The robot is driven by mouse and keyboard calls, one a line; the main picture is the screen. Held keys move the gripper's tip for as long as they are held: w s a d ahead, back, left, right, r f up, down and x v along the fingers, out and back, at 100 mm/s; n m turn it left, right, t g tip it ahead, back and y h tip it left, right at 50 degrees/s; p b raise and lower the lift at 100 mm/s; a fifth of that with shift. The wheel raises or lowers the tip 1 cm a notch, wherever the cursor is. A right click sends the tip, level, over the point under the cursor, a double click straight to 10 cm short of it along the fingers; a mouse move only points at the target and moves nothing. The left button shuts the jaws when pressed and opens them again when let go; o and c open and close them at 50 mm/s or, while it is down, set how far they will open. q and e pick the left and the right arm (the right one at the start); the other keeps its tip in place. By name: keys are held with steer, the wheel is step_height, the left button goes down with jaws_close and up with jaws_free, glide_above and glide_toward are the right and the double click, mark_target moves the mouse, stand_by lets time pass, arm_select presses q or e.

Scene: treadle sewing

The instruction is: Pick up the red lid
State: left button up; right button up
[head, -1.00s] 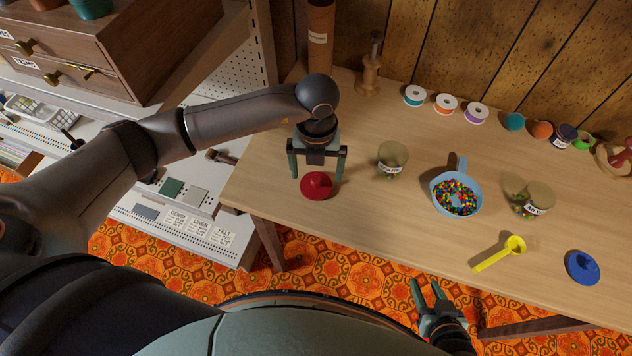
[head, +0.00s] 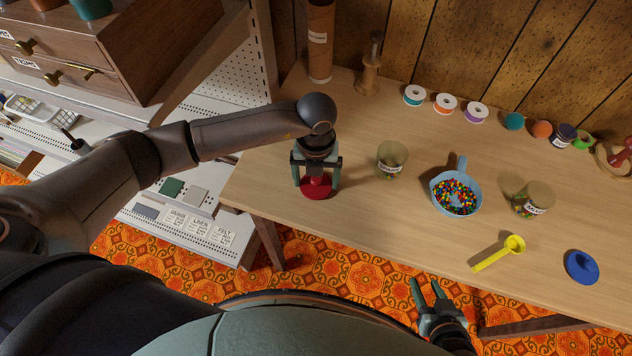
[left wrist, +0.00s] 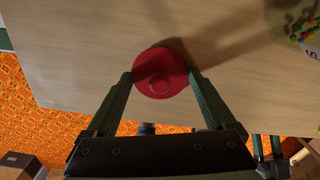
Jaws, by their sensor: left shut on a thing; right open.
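The red lid (head: 318,191) is at the left part of the wooden table, near its front left edge. My left gripper (head: 316,181) is over it, with its fingers closed around the knob in the head view. In the left wrist view the red lid (left wrist: 160,73) lies between the fingertips (left wrist: 160,76). I cannot tell whether the lid is lifted or still rests on the table. My right gripper (head: 426,292) is open and empty, low in front of the table edge.
A glass jar (head: 391,160) stands right of my left gripper. A blue pan (head: 462,172) of coloured beads, a second jar (head: 533,200), a yellow scoop (head: 500,253) and a blue lid (head: 582,267) lie further right. Spools (head: 445,104) line the back. The table's front middle is clear.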

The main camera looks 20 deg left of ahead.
arm_select(q)
steer(key=shift+c, duration=0.6)
steer(key=shift+r, duration=0.1)
